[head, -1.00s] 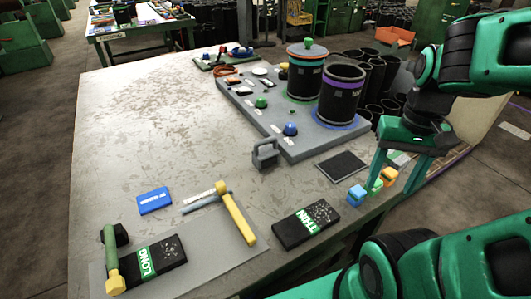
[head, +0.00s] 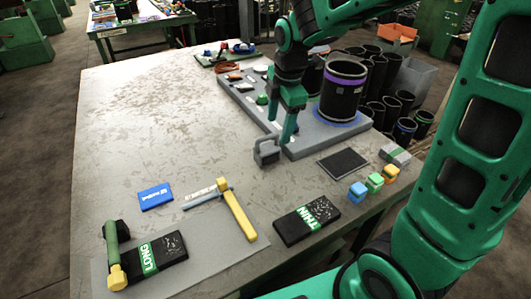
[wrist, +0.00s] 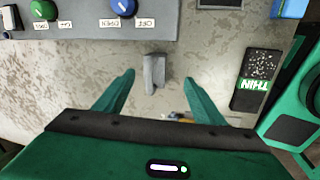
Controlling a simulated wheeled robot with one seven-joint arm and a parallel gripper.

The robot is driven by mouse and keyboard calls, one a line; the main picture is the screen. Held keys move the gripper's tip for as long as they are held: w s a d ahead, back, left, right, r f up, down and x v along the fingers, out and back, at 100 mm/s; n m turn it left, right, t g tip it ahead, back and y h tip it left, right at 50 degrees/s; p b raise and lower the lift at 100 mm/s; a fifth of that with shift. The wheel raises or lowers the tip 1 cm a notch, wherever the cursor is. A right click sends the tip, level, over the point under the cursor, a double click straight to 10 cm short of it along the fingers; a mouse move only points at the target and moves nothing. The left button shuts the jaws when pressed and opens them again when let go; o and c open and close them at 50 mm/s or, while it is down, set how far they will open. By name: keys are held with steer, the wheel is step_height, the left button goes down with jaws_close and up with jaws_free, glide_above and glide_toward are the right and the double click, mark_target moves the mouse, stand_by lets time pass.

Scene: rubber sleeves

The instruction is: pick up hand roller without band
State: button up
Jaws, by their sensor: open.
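A grey tool with a loop handle (head: 266,153), with no coloured band visible on it, stands on the table by the near left corner of the grey board. It fits a hand roller without band, but its roller part is not clear. It also shows in the wrist view (wrist: 154,72), near the middle. My gripper (head: 283,131) is open and empty, pointing down just above and behind it. In the wrist view the fingertips (wrist: 159,77) are spread on either side of the tool, apart from it.
The grey board (head: 310,145) holds a black cylinder with a purple ring (head: 343,92) and coloured knobs. Yellow-handled (head: 238,215) and green-handled (head: 111,245) tools lie nearer. The left tabletop is clear.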

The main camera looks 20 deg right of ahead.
steer(key=shift+w+a+f+n, duration=0.2)
steer(key=shift+w+a+n, duration=0.15)
steer(key=shift+a, duration=0.1)
steer(key=shift+w+a+f+n, duration=0.25)
steer(key=shift+a+n, duration=0.1)
steer(key=shift+a, duration=0.1)
glide_above(268, 148)
steer(key=f, duration=0.4)
steer(key=shift+s+d+f, duration=0.1)
steer(key=shift+s+f, duration=0.2)
steer(key=shift+f, duration=0.1)
steer(key=shift+w+f, duration=0.15)
steer(key=shift+f, duration=1.2)
steer(key=shift+w+f, duration=0.1)
steer(key=shift+f, duration=1.25)
steer(key=c, duration=1.5)
